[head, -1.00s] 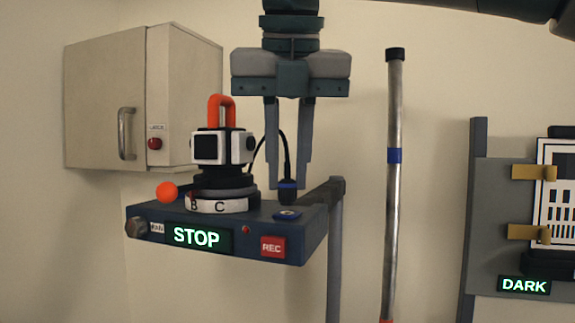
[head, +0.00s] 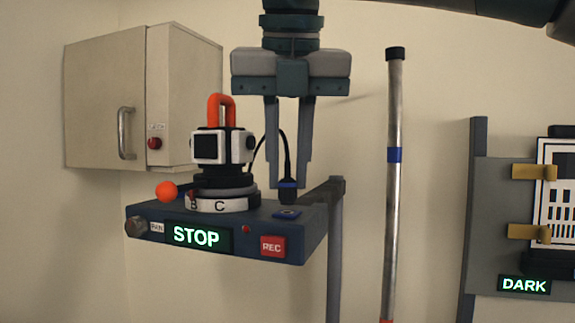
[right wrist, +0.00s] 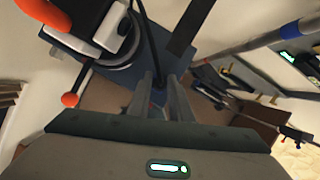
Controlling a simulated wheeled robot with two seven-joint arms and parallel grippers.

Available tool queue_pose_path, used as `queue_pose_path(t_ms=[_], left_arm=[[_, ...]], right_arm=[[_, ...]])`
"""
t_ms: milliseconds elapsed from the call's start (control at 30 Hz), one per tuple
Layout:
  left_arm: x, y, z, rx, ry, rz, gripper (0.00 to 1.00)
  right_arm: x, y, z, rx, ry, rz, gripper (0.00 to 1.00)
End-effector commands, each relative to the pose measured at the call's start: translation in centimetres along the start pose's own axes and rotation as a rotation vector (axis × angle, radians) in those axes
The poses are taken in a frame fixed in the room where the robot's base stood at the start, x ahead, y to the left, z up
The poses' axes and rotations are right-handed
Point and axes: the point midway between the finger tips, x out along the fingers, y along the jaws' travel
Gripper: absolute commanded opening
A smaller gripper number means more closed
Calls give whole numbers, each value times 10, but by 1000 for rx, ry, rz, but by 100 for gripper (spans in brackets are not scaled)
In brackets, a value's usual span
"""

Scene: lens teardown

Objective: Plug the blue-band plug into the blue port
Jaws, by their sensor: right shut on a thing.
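The blue-band plug (head: 288,192) is dark with a blue ring and hangs upright on a black cable between the fingers of my right gripper (head: 289,186). The gripper points down and is shut on it. The blue port (head: 287,213) is a small blue pad with a pale centre on top of the dark blue console (head: 312,235). The plug's lower end is just above the port in the head view; a small gap shows. In the right wrist view the fingers (right wrist: 161,95) partly hide the plug, and the port cannot be made out. My left gripper is not in view.
A white-and-black head unit (head: 223,148) with an orange handle stands on a lettered ring (head: 220,204) left of the plug. An orange ball (head: 166,191) is at the console's left. A striped pole (head: 394,200) and a panel marked DARK (head: 490,210) are to the right.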

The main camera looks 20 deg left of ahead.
Motion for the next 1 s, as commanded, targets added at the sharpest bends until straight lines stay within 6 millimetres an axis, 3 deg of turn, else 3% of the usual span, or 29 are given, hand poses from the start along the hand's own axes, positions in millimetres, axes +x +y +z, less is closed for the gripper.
queue_pose_path(t_ms=[1000], left_arm=[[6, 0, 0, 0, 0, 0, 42]], right_arm=[[5, 0, -2, 0, 0, 1, 0]])
